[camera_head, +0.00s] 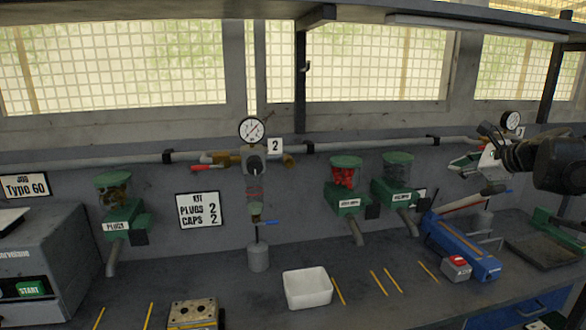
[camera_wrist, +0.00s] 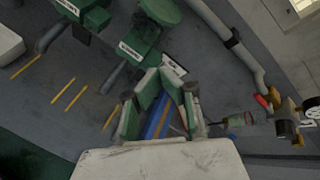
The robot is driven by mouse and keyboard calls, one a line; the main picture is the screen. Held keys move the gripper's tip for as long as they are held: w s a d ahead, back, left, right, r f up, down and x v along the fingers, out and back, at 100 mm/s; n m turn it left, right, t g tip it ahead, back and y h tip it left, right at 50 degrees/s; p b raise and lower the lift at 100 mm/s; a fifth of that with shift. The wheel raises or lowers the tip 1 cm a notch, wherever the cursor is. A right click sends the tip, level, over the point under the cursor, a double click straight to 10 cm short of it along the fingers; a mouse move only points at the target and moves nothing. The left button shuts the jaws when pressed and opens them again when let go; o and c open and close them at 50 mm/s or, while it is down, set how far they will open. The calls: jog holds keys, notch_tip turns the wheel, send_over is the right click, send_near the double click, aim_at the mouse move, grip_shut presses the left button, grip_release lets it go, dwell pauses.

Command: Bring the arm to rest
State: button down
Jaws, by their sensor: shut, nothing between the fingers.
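My gripper (camera_wrist: 165,75) is shut and empty in the wrist view, its green-padded fingers meeting at the tips. In the head view my gripper (camera_head: 464,164) shows at the far right, in front of the back wall and above the bench. It points left, and the dark end of my arm reaches in from the right edge. Below it, apart, is a long blue device (camera_head: 460,248) with a red button box (camera_head: 456,267). The blue device also shows behind my fingers in the wrist view (camera_wrist: 160,118), partly hidden by them.
Green dispensers (camera_head: 345,190) stand along the wall left of my gripper. A pipe (camera_head: 400,145) with gauges runs behind. A white bin (camera_head: 307,288) and a valve block (camera_head: 193,313) sit on the bench. A dark tray (camera_head: 540,250) lies at right. An overhead shelf (camera_head: 400,12) crosses the top.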

jog(key=s+a+f+n+g+h, duration=0.1)
jog(key=s+a+f+n+g, duration=0.15)
jog(key=s+a+n, duration=0.55)
jog(key=s+a+f+n+g, duration=0.1)
jog(key=s+a+f+n, duration=0.25)
jog(key=s+a, duration=0.7)
jog(key=s+a+f+n+h, duration=0.1)
jog(key=s+a+f+n, duration=0.2)
jog(key=s+f+n, duration=0.2)
jog(key=s+a+f+n+g+h, duration=0.1)
jog(key=s+f+n, duration=0.4)
jog(key=s, duration=0.7)
jog(key=shift+s+a+f+n+h, duration=0.3)
jog(key=shift+a+n+h, duration=0.3)
jog(key=shift+a+n, duration=0.4)
jog(key=shift+g, duration=0.25)
